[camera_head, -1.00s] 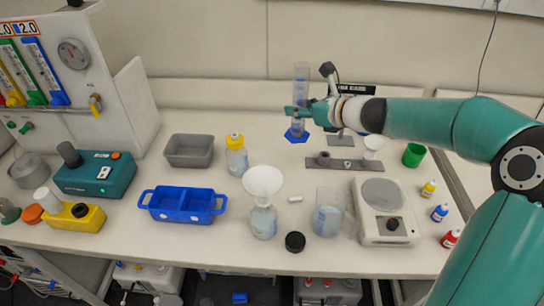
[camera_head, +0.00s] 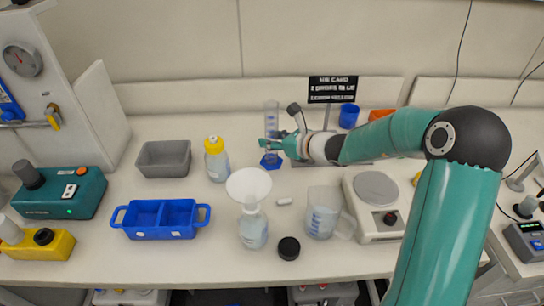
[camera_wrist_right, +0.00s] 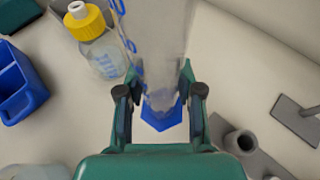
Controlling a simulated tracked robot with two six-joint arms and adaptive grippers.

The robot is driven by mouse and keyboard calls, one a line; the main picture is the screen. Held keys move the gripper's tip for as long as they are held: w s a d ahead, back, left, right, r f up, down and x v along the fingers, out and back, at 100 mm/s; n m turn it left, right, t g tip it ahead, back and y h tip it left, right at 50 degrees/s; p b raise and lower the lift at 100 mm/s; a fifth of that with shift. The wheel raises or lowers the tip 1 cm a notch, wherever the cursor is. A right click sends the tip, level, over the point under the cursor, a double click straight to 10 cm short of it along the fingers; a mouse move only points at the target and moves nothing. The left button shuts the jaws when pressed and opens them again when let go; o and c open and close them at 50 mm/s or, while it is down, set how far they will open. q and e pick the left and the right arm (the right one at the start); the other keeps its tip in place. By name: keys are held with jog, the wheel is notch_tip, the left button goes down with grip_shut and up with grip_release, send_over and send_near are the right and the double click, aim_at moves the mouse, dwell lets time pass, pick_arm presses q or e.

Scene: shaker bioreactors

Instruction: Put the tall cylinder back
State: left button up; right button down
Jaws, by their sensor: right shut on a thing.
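The tall cylinder (camera_head: 271,115) is clear, with blue markings and a blue base (camera_head: 271,160). It stands upright behind the funnel bottle and right of the yellow-capped bottle. My right gripper (camera_head: 273,146) is shut on its lower part, above the base. I cannot tell whether the base touches the table. My left gripper is out of view.
A yellow-capped bottle (camera_head: 216,161) stands close left of the cylinder. A bottle with a white funnel (camera_head: 249,186) stands in front, beside a beaker (camera_head: 322,215). A grey bin (camera_head: 164,158) and blue tray (camera_head: 160,220) sit left. A white hotplate (camera_head: 380,209) sits right.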

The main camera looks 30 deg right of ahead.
aim_at(276, 154)
jog(key=shift+f, duration=2.55)
jog(key=shift+a, duration=0.1)
jog(key=shift+f, duration=0.15)
jog(key=c, duration=0.7)
grip_release()
jog(key=shift+c, duration=0.2)
jog(key=shift+r, duration=0.2)
jog(key=b+v, duration=0.1)
jog(key=v, duration=1.1)
jog(key=shift+s, duration=0.1)
